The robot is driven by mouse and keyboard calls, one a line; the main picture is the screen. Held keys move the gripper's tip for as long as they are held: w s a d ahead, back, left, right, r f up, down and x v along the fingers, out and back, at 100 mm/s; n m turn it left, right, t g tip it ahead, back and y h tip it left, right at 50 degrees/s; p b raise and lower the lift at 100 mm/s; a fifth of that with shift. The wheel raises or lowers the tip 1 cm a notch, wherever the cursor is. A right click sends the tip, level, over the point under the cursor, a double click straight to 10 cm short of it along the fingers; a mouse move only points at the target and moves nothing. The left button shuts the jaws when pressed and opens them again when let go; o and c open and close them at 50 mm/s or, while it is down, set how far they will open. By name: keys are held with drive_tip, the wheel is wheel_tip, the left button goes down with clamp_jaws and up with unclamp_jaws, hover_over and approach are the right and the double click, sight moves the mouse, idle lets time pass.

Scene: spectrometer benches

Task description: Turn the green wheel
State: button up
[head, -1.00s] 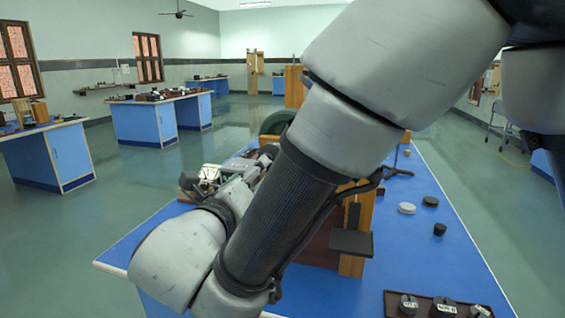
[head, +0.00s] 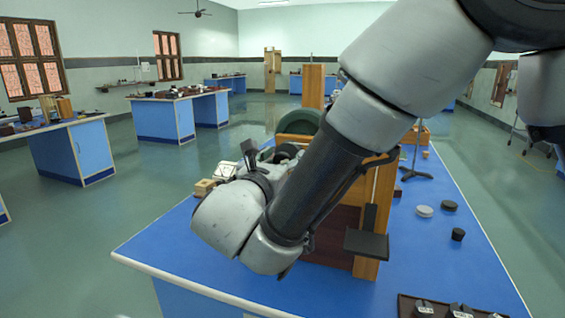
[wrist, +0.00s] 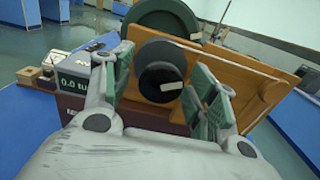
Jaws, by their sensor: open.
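The green wheel (head: 301,121) is a large dark green disc behind a wooden panel on the blue bench, partly hidden by my arm in the head view. Its rim and recessed face (wrist: 163,17) show at the top of the wrist view. My gripper (wrist: 165,74) is open, its green-padded fingers on either side of a black round knob (wrist: 160,72) on the orange-brown panel (wrist: 225,68). The knob looks nearer than the wheel. I cannot tell whether the fingers touch it. In the head view the fingers are largely hidden by my wrist.
A dark box with a green readout (wrist: 76,84) stands left of the panel. Small wooden blocks (wrist: 29,75) lie farther left.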

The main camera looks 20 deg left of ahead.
clamp_jaws()
idle(0.3)
drive_tip(key=shift+n, duration=0.3)
drive_tip(key=n, duration=0.4)
drive_tip(key=shift+r+n, duration=0.1)
drive_tip(key=shift+n, duration=2.5)
unclamp_jaws()
